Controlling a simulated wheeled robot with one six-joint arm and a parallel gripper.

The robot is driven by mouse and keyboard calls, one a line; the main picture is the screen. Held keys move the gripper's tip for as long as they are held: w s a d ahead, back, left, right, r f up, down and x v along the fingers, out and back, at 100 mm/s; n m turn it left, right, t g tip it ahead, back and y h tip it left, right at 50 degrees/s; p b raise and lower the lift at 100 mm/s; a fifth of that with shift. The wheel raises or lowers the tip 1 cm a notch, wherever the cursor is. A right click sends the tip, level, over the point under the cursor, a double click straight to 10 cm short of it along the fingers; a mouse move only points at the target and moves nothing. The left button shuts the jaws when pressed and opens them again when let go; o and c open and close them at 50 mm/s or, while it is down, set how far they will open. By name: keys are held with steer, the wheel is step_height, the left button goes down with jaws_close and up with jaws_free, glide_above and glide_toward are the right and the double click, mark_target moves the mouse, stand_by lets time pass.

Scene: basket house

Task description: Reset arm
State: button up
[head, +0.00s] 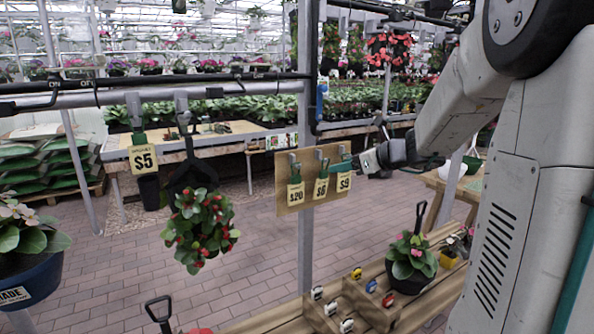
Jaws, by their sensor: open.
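My arm reaches in from the upper right and extends down and left. My gripper (366,162) is at its end, small in the picture, open, with nothing visible in it. It is in front of or beside the right edge of a wooden board (283,205) with hooks and several yellow price tags. I cannot tell whether the gripper touches the board.
A hanging basket with red flowers (199,225) and a $5 tag (143,158) hang from a rail (70,101) at left. A wooden bench (262,325) below holds a potted plant (411,258) and small colored items. Brick floor (110,265) is open at left.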

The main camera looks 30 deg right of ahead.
steer(key=shift+s+r, duration=0.3)
steer(key=shift+s, duration=0.05)
steer(key=s+a+f+n+g+y, duration=0.1)
steer(key=s+a+f+n+g, duration=0.25)
steer(key=s+a+n, duration=0.35)
steer(key=s+a+f+n+g+y, duration=0.1)
steer(key=s+a+f+n+g, duration=0.25)
steer(key=s+a+n, duration=0.35)
steer(key=s+a+n+g+h, duration=0.2)
steer(key=s+a+n+h, duration=0.1)
steer(key=s+n, duration=0.5)
steer(key=s+a+n+g+h, duration=0.2)
steer(key=s+a+n+h, duration=0.1)
steer(key=s+n, duration=0.6)
steer(key=shift+a+n+h, duration=0.4)
steer(key=shift+a, duration=0.25)
